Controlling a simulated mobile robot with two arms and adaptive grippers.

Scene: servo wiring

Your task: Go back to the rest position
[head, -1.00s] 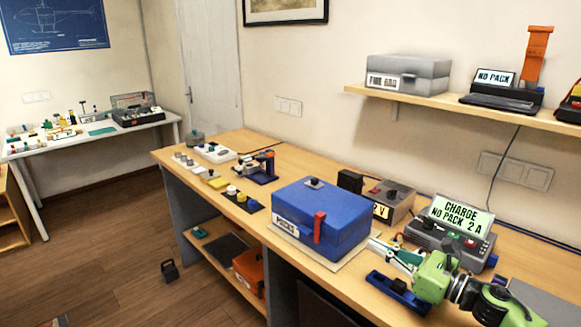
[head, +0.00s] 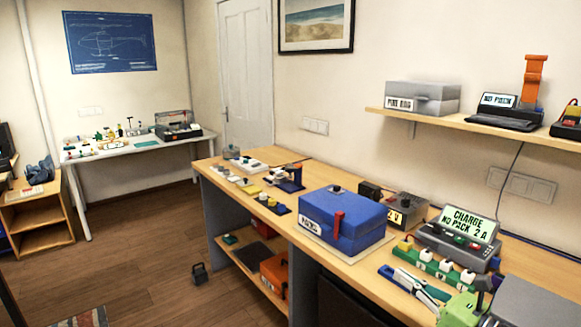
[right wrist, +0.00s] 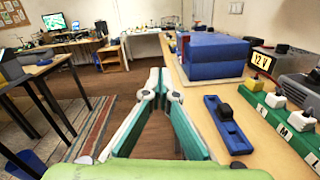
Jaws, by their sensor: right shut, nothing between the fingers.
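My right gripper (head: 392,273) is at the front edge of the long workbench (head: 362,272), in the lower right of the head view. Its white and green fingers are shut and empty. In the right wrist view the gripper (right wrist: 157,78) points along the bench's front edge, with floor beneath it and its fingertips together. A blue holder (right wrist: 228,125) with a black knob lies on the bench to its right, apart from it. My left gripper is not in view.
A blue lidded box (head: 345,220) stands on the bench, with a charger (head: 460,240) and a green strip of white plugs (head: 432,262) to its right. A shelf (head: 450,122) hangs above. Floor (head: 130,250) left of the bench is largely open.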

